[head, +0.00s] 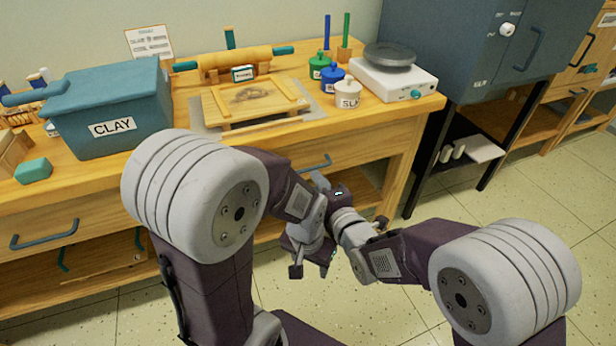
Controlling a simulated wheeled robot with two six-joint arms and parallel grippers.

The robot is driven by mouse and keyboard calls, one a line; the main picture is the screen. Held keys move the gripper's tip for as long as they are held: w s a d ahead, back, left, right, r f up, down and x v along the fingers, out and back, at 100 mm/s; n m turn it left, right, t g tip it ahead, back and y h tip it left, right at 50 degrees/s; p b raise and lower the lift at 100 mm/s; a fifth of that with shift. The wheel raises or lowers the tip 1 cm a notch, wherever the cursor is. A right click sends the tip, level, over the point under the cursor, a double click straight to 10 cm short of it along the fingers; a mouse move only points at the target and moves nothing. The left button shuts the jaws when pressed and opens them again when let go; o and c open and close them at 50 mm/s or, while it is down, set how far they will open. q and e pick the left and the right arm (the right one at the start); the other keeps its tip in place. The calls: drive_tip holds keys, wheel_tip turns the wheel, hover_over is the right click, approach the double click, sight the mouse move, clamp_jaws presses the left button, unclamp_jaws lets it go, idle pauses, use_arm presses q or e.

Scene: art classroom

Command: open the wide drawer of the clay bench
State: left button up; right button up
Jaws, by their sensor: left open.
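The clay bench (413,109) is a wooden bench along the wall. Its front shows a drawer with a dark blue bar handle (45,235) at the left and a drawer front with a similar handle (314,163) right of centre. Both look flush with the bench. My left arm hides the stretch between them, so I cannot tell their widths. My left gripper (310,269) is open and empty, pointing down in front of the bench. My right gripper (349,200) is just above it, close to the right handle in the picture; its jaws are partly hidden and contact is unclear.
On the bench stand a teal CLAY bin (118,98), a board (250,98), a rolling pin (235,58), small jars (333,78) and a white scale (392,78). A dark kiln on a stand (440,45) is at the right. The tiled floor (540,195) is clear there.

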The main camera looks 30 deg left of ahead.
sight(307, 171)
drive_tip(key=b+x, duration=0.2)
drive_tip(key=x, duration=0.6)
drive_tip(key=shift+w+a+f+b, duration=0.1)
drive_tip(key=shift+w+a+b, duration=0.1)
drive_tip(key=shift+b, duration=0.1)
drive_tip(key=shift+d, duration=0.1)
clamp_jaws()
idle(0.8)
